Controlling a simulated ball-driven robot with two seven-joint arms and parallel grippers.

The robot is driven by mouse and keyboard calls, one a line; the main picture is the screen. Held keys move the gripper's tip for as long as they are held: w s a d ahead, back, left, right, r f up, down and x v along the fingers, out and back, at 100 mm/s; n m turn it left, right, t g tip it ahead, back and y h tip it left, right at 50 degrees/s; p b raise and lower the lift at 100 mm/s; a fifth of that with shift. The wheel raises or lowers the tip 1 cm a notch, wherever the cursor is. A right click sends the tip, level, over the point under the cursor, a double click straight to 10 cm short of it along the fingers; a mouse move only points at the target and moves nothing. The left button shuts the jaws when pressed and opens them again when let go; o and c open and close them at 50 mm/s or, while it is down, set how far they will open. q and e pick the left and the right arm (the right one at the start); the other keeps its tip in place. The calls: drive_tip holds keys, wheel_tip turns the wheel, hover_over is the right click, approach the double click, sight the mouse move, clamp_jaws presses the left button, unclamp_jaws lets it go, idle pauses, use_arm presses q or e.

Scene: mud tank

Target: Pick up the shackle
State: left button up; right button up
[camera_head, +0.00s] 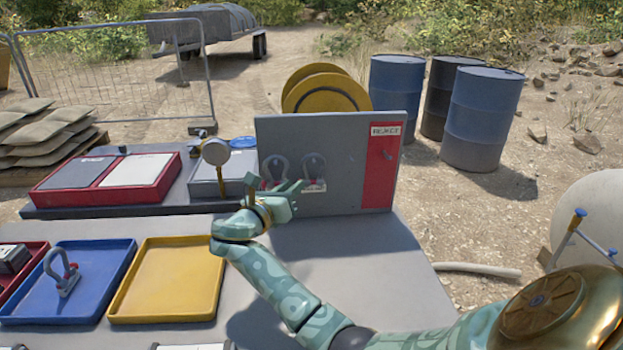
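Two grey shackles, a left one (274,168) and a right one (314,166), are at the face of the upright grey panel (335,130). Another grey shackle (54,262) with a reddish pin stands upright in the blue tray (95,300) at the left. My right gripper (276,187) is in front of the panel, just below and in front of the left panel shackle, hiding its lower part. Its fingers look spread, with nothing seen between them. I cannot tell whether it touches that shackle. My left gripper is out of view.
A yellow tray (170,280) lies beside the blue one. A red tray (70,198) with grey and white plates and a round gauge (215,152) stand behind. The panel has a red strip marked "REJECT" (384,165). The table right of the yellow tray is bare.

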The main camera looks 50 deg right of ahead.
sight(317, 185)
drive_tip(key=b+x, duration=0.2)
drive_tip(key=x, duration=0.3)
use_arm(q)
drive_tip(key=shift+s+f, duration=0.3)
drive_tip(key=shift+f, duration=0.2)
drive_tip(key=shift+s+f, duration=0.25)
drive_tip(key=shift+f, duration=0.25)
use_arm(e)
clamp_jaws()
